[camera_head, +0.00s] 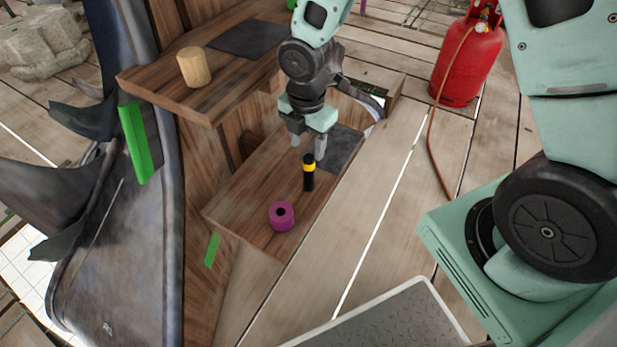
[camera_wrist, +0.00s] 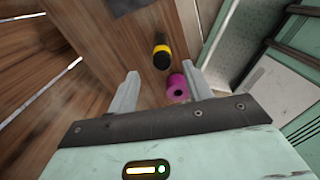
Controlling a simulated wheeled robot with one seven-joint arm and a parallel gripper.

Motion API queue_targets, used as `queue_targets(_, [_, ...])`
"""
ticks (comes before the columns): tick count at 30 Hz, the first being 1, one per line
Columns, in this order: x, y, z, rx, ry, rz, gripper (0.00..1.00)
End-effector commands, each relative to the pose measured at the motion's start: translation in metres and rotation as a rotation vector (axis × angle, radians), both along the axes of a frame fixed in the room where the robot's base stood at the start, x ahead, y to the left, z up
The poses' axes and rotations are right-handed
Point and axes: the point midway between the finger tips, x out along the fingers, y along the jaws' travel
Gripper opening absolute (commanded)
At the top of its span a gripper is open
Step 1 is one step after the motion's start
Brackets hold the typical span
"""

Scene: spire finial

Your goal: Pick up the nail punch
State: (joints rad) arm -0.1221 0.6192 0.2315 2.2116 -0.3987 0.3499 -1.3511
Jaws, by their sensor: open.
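The nail punch (camera_head: 308,178) looks to be the black cylinder with a yellow band, standing upright on the lower wooden shelf. My gripper (camera_head: 308,152) is open and empty, pointing down over the shelf close to the punch's top. In the wrist view the punch (camera_wrist: 162,55) appears just beyond the gap between the open fingertips (camera_wrist: 160,74). Whether the fingers are level with its top or above it I cannot tell.
A purple ring-like piece (camera_head: 281,216) stands near the punch on the lower shelf (camera_head: 237,209). A dark mat (camera_head: 341,147) lies behind. A wooden cylinder (camera_head: 194,67) stands on the upper shelf (camera_head: 150,84). A red gas bottle (camera_head: 466,62) with a hose stands at the back right.

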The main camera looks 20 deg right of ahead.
Motion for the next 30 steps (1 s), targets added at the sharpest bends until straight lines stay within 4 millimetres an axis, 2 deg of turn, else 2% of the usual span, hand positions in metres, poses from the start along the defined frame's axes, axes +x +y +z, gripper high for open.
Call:
queue_targets(1, [-0.001,0.000,-0.014,-0.001,0.002,0.001,0.50])
queue_targets(3, [0.000,0.000,-0.024,-0.001,0.002,0.001,0.50])
queue_targets(13, [-0.001,0.000,-0.045,0.000,0.000,-0.001,0.50])
queue_targets(21, [-0.004,-0.002,-0.084,-0.001,0.002,0.000,0.50])
queue_targets(24, [-0.003,-0.002,-0.090,0.000,-0.001,-0.001,0.50])
queue_targets(30, [-0.003,-0.002,-0.089,0.000,-0.001,-0.002,0.50])
